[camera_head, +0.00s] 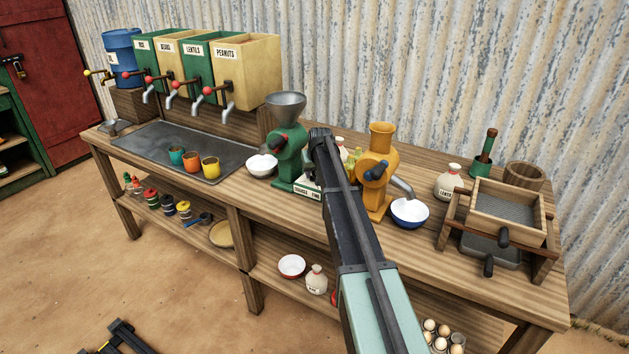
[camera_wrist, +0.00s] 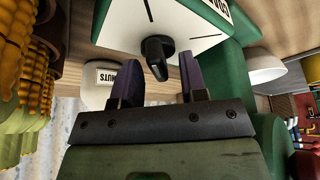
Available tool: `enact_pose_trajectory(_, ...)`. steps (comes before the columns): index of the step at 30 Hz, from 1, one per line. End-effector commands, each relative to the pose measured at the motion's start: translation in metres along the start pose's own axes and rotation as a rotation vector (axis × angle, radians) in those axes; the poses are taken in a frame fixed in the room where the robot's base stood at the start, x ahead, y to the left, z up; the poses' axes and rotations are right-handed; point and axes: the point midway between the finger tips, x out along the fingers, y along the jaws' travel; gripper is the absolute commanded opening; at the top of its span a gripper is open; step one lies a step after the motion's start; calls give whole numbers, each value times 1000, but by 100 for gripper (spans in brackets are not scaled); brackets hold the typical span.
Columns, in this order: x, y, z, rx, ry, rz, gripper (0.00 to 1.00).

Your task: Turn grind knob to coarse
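The green grinder (camera_head: 288,155) with its grey hopper stands mid-bench. Its white plate reading coarse and fine (camera_head: 307,191) shows at its foot, partly behind my arm. In the wrist view the white dial face (camera_wrist: 185,25) in a green frame carries black marks and a partly cut-off, inverted coarse label (camera_wrist: 217,10). The black grind knob (camera_wrist: 157,47) sticks out from that face. My gripper (camera_wrist: 157,70) is open, one dark finger on each side of the knob, with gaps visible on both sides. In the head view my arm hides the knob and the fingers.
An orange grinder (camera_head: 379,160) stands close to the right of my arm, with a blue-rimmed bowl (camera_head: 409,213) under its spout. A white bowl (camera_head: 262,165) is left of the green grinder. Yellow cobs (camera_wrist: 22,35) show at the wrist view's left edge.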

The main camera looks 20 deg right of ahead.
Motion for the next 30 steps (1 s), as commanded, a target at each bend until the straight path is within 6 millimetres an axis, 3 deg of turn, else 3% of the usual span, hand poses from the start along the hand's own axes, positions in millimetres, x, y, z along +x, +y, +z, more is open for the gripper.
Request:
enact_pose_trajectory(5, -2, 0, 0, 0, 0, 0, 38)
enact_pose_trajectory(12, -2, 0, 0, 0, 0, 0, 1)
enact_pose_trajectory(23, -2, 0, 0, 26, 0, 10, 0)
enact_pose_trajectory(30, -2, -1, 0, 131, -1, 55, 0)
